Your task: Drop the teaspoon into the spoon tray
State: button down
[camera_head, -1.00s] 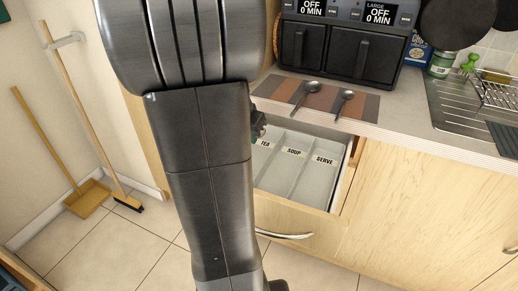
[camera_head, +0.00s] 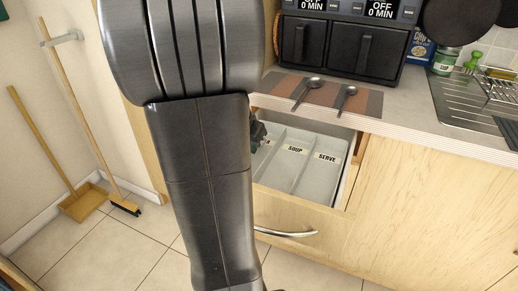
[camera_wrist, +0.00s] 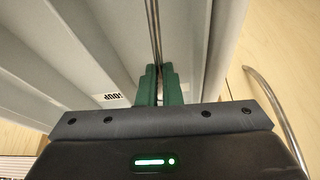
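The spoon tray (camera_head: 312,189) sits in the open drawer, with slots labelled SOUP and SERVE in view and the TEA label mostly covered. My gripper (camera_head: 258,132) shows at the tray's left side, mostly hidden behind my arm. In the wrist view, the green fingers of my gripper (camera_wrist: 158,72) are closed on the thin metal handle of the teaspoon (camera_wrist: 156,28). The handle runs upward in the picture from between the fingers, over the slot beside the SOUP label. The teaspoon's bowl is not clearly visible, and I cannot tell whether the spoon touches the tray.
Two other spoons, a larger one (camera_head: 308,92) and a smaller one (camera_head: 345,97), lie on a striped mat (camera_head: 372,104) on the counter above. A black double-drawer appliance (camera_head: 338,46) stands behind them. The drawer front with its metal handle (camera_head: 286,233) sticks out below the counter.

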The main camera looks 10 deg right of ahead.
dwell(0.4)
jog(key=c, duration=1.5)
grip_release()
jog(key=shift+c, duration=0.2)
jog(key=p+v, duration=0.3)
jog(key=v, duration=1.1)
jog(key=shift+f, duration=0.2)
jog(key=b+x, duration=0.2)
jog(key=x, duration=1.1)
jog(key=shift+w+d+f+b, duration=0.15)
jog(key=shift+f+b, duration=0.15)
jog(key=shift+b, duration=0.1)
notch_tip(320, 180, up, 2)
jog(key=shift+r+p, duration=0.25)
jog(key=shift+p, duration=0.8)
jog(key=shift+r+p, duration=0.4)
